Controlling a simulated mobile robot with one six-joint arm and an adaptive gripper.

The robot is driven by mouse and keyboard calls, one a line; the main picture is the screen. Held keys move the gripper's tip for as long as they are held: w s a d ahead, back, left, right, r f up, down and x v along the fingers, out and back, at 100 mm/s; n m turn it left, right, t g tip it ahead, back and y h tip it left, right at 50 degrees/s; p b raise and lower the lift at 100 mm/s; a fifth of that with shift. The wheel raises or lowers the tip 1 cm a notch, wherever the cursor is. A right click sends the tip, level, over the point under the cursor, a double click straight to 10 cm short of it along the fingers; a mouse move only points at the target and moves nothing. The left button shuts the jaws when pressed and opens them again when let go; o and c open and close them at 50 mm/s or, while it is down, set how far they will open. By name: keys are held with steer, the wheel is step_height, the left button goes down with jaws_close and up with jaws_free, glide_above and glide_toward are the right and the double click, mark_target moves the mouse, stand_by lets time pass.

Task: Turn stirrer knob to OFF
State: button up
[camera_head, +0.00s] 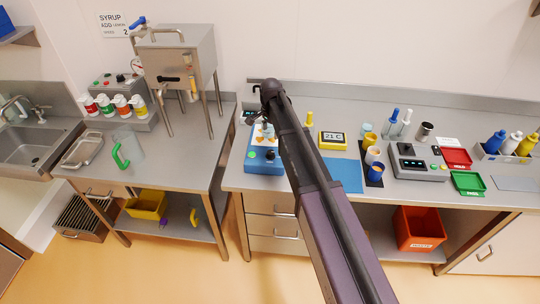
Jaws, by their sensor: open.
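A blue stirrer unit (265,162) stands at the left end of the right-hand counter. Its front face has a green round button (253,155) and a dark round control (271,156); I cannot read any marking or tell which way a knob points. Small orange-yellow parts sit on its top. My arm reaches in from the lower right and passes along the unit's right side. My gripper (262,115) is above the back of the unit, small and partly hidden by my arm's end. It is open, and no held thing shows. Whether it touches the unit cannot be told.
A yellow timer (333,139) and a blue mat (343,175) lie right of my arm. Cups, a grey scale (416,162) and red and green trays stand further right.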

mark_target(270, 152)
steer(key=shift+f+b, duration=5.45)
steer(key=shift+f, duration=0.25)
steer(key=shift+c, duration=0.2)
jaws_close()
